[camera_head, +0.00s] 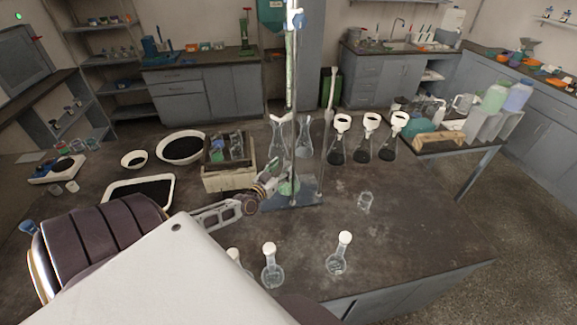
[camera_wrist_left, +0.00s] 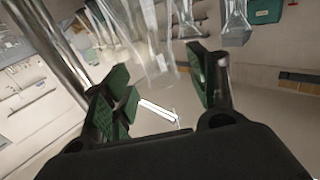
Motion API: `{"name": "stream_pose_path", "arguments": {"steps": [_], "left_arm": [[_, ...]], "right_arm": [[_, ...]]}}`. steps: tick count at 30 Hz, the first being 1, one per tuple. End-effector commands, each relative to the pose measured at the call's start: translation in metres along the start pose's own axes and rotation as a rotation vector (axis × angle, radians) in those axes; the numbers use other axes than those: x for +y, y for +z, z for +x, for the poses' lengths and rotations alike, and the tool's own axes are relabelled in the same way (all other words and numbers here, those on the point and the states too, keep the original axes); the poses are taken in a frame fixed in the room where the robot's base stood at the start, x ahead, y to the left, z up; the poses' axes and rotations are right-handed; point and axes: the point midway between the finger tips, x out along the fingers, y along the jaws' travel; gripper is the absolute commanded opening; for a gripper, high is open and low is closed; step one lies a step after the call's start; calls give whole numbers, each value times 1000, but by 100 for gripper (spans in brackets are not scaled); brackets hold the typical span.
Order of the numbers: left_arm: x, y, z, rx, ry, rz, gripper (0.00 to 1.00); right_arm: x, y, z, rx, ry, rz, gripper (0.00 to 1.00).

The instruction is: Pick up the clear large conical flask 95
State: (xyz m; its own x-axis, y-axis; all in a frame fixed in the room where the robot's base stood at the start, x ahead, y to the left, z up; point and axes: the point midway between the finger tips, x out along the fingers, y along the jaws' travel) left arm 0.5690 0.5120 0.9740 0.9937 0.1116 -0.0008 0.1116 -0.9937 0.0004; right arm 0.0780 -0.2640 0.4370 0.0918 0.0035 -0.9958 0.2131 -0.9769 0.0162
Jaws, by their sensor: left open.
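Two clear conical flasks stand side by side behind the upright stand on the dark table, the left one (camera_head: 278,138) and the right one (camera_head: 304,141). I cannot tell which is flask 95. My left gripper (camera_head: 273,178) is in front of them, near the stand's rod and base. In the left wrist view my left gripper (camera_wrist_left: 158,78) is open, its green pads apart. A clear glass vessel (camera_wrist_left: 158,62) shows between and beyond the fingers, not gripped. Another clear vessel (camera_wrist_left: 235,25) is to its right. My right gripper is not in view.
A stand with a tall glass tube (camera_head: 291,85) and a flat base (camera_head: 305,191) is close to my gripper. Round-bottomed flasks (camera_head: 340,262) and a beaker (camera_head: 365,201) are nearer.

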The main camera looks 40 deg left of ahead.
Motion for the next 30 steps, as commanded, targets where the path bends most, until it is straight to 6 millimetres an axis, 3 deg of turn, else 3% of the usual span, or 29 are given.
{"name": "stream_pose_path", "arguments": {"steps": [10, 27, 30], "left_arm": [[1, 1, 23, 1, 1, 1, 59], [1, 0, 25, 1, 0, 0, 59], [1, 0, 25, 0, 0, 0, 46]], "right_arm": [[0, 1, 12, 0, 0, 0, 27], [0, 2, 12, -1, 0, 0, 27], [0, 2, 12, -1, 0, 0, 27]]}}
